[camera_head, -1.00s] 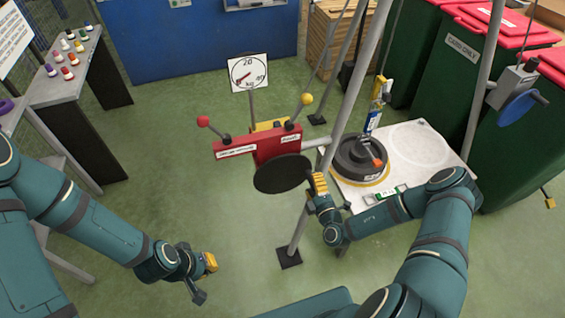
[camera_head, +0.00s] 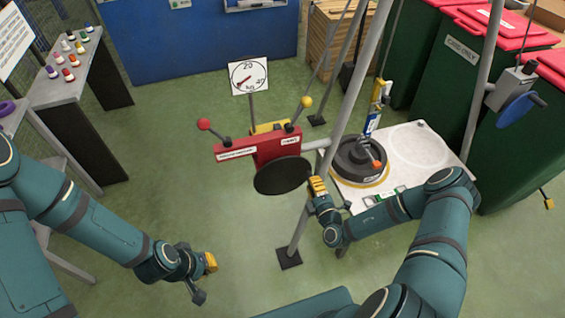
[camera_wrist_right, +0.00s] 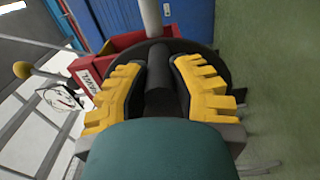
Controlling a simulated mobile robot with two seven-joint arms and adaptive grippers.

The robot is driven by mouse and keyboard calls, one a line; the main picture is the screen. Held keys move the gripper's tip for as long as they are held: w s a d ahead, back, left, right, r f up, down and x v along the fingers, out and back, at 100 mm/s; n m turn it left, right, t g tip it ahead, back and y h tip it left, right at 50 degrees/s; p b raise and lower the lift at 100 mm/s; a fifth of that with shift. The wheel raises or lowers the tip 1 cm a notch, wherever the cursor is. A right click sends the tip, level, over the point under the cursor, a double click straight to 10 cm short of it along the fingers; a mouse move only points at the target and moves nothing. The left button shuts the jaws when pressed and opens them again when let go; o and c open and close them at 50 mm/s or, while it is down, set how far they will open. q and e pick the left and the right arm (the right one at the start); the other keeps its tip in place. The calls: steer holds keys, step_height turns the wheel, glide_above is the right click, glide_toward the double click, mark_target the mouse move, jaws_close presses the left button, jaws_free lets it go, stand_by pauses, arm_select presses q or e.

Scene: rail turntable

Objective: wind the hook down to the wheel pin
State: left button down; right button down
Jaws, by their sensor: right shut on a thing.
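The red winch (camera_head: 277,149) stands mid-view with a black round crank disc (camera_head: 282,176) at its front. My right gripper (camera_head: 317,186) is at the disc's right edge. In the right wrist view its yellow fingers (camera_wrist_right: 158,92) are shut on the black crank handle (camera_wrist_right: 157,68), with the disc behind. The yellow and blue hook block (camera_head: 374,118) hangs above the dark wheel (camera_head: 350,160). An orange-red tip (camera_head: 377,163) shows on the wheel; the hook's tip is too small to judge contact. My left gripper (camera_head: 205,275) is low at left, away from everything; its opening is unclear.
The wheel sits on a white table (camera_head: 420,150) with a small green level. A dial (camera_head: 248,76) stands behind the winch. Grey poles (camera_head: 352,100) rise between winch and table. Green bins (camera_head: 520,140) with red lids stand right. Floor at centre left is clear.

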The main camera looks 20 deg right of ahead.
steer(key=shift+w+r+n+p, duration=0.1)
steer(key=shift+r+n+p, duration=0.7)
steer(key=shift+r+p, duration=0.05)
steer(key=shift+r, duration=0.1)
steer(key=shift+a+r+n+p, duration=0.15)
steer(key=shift+r+n+p, duration=0.35)
steer(key=shift+n+p, duration=0.3)
steer(key=shift+r+n+p, duration=0.35)
steer(key=shift+n+p, duration=0.05)
steer(key=shift+p, duration=0.2)
steer(key=shift+a+r+n+p, duration=0.4)
steer(key=shift+r+n+p, duration=0.35)
steer(key=shift+n+p, duration=0.4)
steer(key=shift+r, duration=0.1)
steer(key=shift+p, duration=0.3)
